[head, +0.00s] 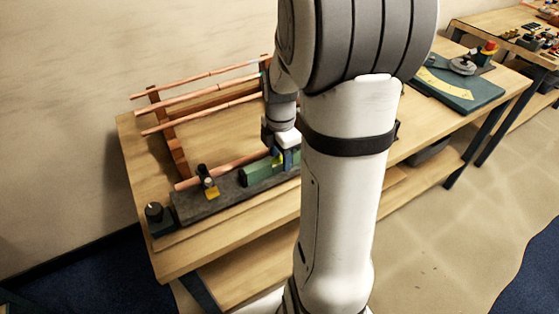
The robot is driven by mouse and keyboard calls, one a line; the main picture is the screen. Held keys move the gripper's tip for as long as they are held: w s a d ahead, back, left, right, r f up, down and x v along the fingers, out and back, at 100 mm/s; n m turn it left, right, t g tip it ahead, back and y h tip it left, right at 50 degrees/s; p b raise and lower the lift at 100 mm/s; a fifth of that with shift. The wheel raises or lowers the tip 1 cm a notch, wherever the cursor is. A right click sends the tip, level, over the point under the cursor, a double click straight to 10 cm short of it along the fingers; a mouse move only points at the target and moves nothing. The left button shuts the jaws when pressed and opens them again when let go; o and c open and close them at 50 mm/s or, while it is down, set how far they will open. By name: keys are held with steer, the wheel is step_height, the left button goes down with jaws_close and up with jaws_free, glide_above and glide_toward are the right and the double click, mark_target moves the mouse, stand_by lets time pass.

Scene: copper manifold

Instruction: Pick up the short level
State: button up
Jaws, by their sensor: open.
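A short green bar (257,174), which looks like the short level, lies along the dark grey fixture on the wooden bench, beside the copper pipe. My gripper (284,160) points down at the right end of this bar, with its fingertips at or just above it. It is open. I cannot tell whether the fingers straddle the bar or touch it. My arm hides whatever lies to the right of it.
Several copper pipes (190,96) rest on a wooden rack at the back left. The grey fixture (228,198) carries a clamp with a yellow part (212,192). A black knob (154,211) stands at the left corner. A green plate (458,88) lies at right.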

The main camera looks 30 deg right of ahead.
steer(key=shift+f, duration=0.55)
jaws_close()
